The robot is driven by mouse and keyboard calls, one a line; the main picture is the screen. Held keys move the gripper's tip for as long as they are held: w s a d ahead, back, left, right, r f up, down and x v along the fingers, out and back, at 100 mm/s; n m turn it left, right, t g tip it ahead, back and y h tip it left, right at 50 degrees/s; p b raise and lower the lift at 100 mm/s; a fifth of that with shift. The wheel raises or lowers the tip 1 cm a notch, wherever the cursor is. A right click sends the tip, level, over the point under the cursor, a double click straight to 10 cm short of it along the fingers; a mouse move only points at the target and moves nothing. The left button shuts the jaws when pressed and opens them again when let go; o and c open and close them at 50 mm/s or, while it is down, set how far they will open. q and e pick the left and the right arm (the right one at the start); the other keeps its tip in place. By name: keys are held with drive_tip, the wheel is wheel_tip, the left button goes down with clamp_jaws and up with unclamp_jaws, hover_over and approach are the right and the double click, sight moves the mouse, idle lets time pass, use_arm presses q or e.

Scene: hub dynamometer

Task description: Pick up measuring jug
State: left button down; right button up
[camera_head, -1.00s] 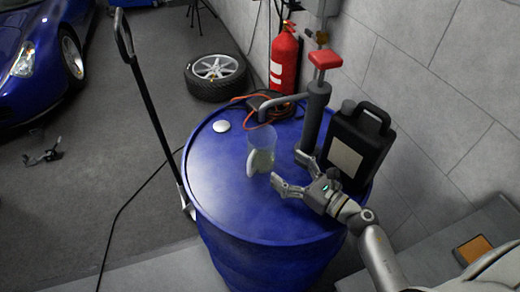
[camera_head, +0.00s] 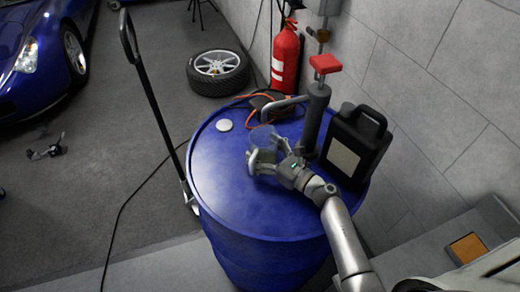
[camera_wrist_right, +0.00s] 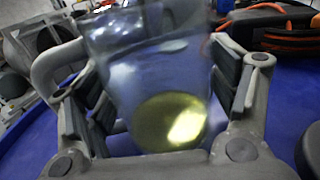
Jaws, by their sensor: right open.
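The measuring jug (camera_head: 265,136) is a clear, upright vessel on top of the blue drum (camera_head: 225,200). My right gripper (camera_head: 264,160) is open, with its fingers on either side of the jug. In the right wrist view the jug (camera_wrist_right: 155,75) stands between the two finger pads of the gripper (camera_wrist_right: 160,105), with some yellowish liquid at its bottom. The jug's grey handle (camera_wrist_right: 55,65) is at the left, by the left finger. The fingers hide the jug's lower part in the head view. My left gripper is not in view.
A hand pump with a red top (camera_head: 325,64) and a black canister (camera_head: 355,145) stand close right of the jug. The drum's front top is clear.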

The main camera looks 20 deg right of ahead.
drive_tip(key=c, duration=0.8)
drive_tip(key=shift+c, duration=0.2)
drive_tip(key=shift+r, duration=0.1)
